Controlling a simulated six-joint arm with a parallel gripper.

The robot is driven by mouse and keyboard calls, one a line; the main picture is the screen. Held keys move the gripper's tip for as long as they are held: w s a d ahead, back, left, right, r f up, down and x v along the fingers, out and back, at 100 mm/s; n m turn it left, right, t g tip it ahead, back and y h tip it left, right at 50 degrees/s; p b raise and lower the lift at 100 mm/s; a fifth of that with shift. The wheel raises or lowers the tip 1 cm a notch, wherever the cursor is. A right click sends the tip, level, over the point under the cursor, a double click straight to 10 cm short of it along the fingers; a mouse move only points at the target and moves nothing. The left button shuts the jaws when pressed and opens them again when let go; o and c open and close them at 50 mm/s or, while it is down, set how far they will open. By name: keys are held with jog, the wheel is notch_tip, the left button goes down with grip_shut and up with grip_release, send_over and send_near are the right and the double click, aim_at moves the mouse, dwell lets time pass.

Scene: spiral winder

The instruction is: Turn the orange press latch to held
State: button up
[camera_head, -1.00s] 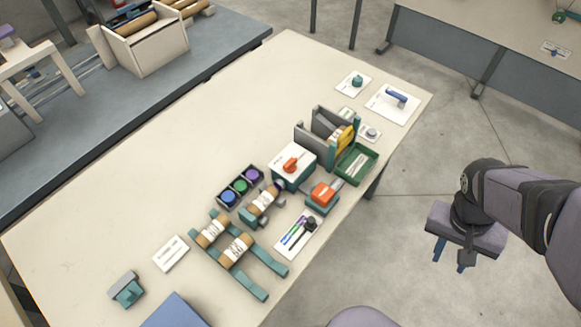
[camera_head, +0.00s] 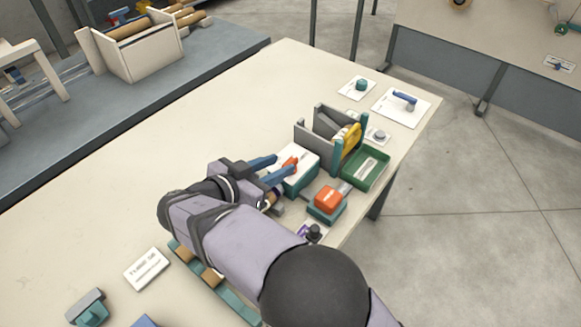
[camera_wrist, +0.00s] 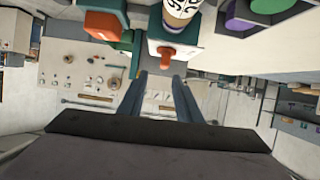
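The orange latch (camera_head: 290,163) is a small knob on top of a white-topped teal box (camera_head: 302,178) in the head view. In the wrist view the orange latch (camera_wrist: 167,53) is near the top centre, just beyond the fingertips. My gripper (camera_head: 283,166) reaches in from the left, its two blue fingers spread and close to the latch. In the wrist view my gripper (camera_wrist: 160,75) is open, with nothing held between the fingers. I cannot tell whether a finger touches the latch. The markings on the box are too small to read.
A teal block with an orange top (camera_head: 328,198) stands right in front of the box. Behind are a grey-walled holder (camera_head: 316,128) and a green tray (camera_head: 364,168). My arm covers the rollers and the coloured cups. The table's far left is clear.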

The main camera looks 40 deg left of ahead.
aim_at(289, 161)
jog(key=shift+a+f+p+x, duration=0.15)
jog(key=shift+p+x, duration=0.25)
jog(key=shift+x, duration=0.7)
jog(key=shift+a+f+p+x, duration=0.15)
jog(key=shift+p+x, duration=0.3)
jog(key=shift+x, duration=0.7)
jog(key=shift+f+p+x, duration=0.15)
jog(key=shift+p+x, duration=0.25)
jog(key=shift+x, duration=0.7)
jog(key=shift+s, duration=0.2)
grip_shut()
